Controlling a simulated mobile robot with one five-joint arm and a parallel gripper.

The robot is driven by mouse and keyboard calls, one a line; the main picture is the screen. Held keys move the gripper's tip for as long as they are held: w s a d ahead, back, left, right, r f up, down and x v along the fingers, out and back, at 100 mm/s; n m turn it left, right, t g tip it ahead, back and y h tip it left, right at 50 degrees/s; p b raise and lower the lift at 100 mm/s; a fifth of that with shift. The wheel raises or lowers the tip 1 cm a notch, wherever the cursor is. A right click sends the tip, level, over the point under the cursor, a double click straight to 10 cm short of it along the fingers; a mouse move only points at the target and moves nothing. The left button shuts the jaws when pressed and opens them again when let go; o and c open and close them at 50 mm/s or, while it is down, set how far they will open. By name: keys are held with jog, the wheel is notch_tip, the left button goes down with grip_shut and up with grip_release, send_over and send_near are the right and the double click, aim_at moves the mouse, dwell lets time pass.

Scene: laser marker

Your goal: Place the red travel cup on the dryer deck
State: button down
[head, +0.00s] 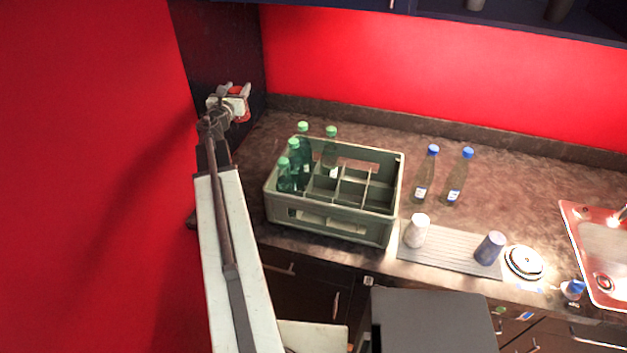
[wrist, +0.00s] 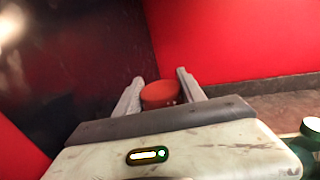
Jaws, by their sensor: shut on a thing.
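My gripper (head: 236,88) is raised at the back left, near the dark side panel and above the counter. It is shut on the red travel cup (wrist: 160,95), which sits between the two fingers (wrist: 159,77) in the wrist view. Only a little of the cup's red shows in the head view, with the gripper hiding the rest. The dryer deck, which I take to be the grey ridged board (head: 448,252), lies at the counter's front edge. A white cup (head: 417,231) stands at its left end and a dark blue cup (head: 489,248) towards its right.
A grey-green crate (head: 330,222) with several green-capped bottles (head: 294,160) stands between my gripper and the board. Two blue-capped bottles (head: 427,174) (head: 459,177) stand behind the board. White plates (head: 524,262) and a red-rimmed sink (head: 577,235) are to the right. The board's middle is clear.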

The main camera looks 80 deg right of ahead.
jog(key=s+a+f+m+g+b, duration=0.1)
jog(key=s+f+b, duration=0.4)
jog(key=f+b, duration=0.15)
jog(key=s+f+m+g+b, duration=0.1)
jog(key=s+f+g+b, duration=0.1)
jog(key=s+f+b, duration=0.5)
jog(key=f+b, duration=0.3)
jog(key=w+f+b, duration=0.1)
jog(key=f+b, duration=0.2)
jog(key=f, duration=0.1)
jog(key=f+b, duration=0.3)
jog(key=f, duration=0.1)
jog(key=shift+w+f, duration=0.15)
jog(key=shift+w, duration=0.15)
jog(key=c, duration=0.7)
grip_release()
